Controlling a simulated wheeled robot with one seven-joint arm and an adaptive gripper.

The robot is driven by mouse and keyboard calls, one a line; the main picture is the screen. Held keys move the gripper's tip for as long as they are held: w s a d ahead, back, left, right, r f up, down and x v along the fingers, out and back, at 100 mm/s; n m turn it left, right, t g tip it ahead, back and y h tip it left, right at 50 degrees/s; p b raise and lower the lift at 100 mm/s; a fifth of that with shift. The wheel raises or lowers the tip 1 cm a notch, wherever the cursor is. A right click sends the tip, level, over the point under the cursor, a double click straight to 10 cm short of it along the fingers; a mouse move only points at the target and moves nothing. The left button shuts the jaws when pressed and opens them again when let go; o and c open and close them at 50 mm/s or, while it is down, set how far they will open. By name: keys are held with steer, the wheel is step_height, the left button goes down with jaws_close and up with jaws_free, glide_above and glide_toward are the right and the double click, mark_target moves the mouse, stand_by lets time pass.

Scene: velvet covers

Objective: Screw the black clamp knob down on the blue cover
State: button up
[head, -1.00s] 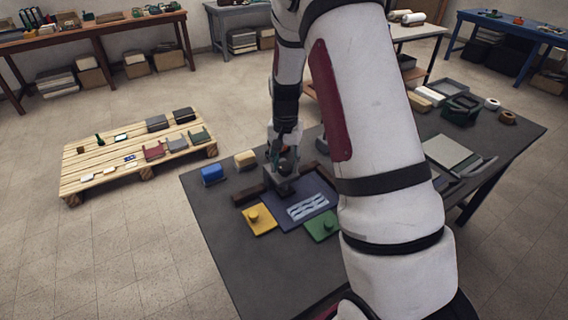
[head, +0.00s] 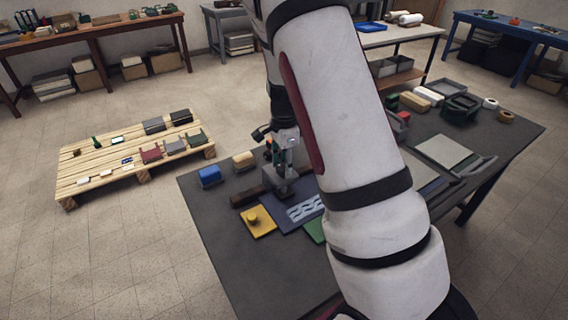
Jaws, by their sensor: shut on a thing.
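The blue cover (head: 283,220) lies flat on the dark grey table, with a pale wavy pattern on its face. My arm hides its right part. My gripper (head: 281,178) points down at the cover's far edge, beside a dark brown bar (head: 247,197). It is shut on what appears to be the black clamp knob, which the fingers and a grey block there mostly hide. I cannot tell how far down the knob sits.
A yellow plate with a knob (head: 262,228) lies left of the cover, and a green plate (head: 314,231) is partly behind my arm. A blue block (head: 209,176) and a tan block (head: 243,160) stand at the back left. The table's front left is clear.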

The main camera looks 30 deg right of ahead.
steer(key=shift+m, duration=1.1)
steer(key=o, duration=1.2)
steer(key=shift+c, duration=0.2)
step_height(320, 180, up, 12)
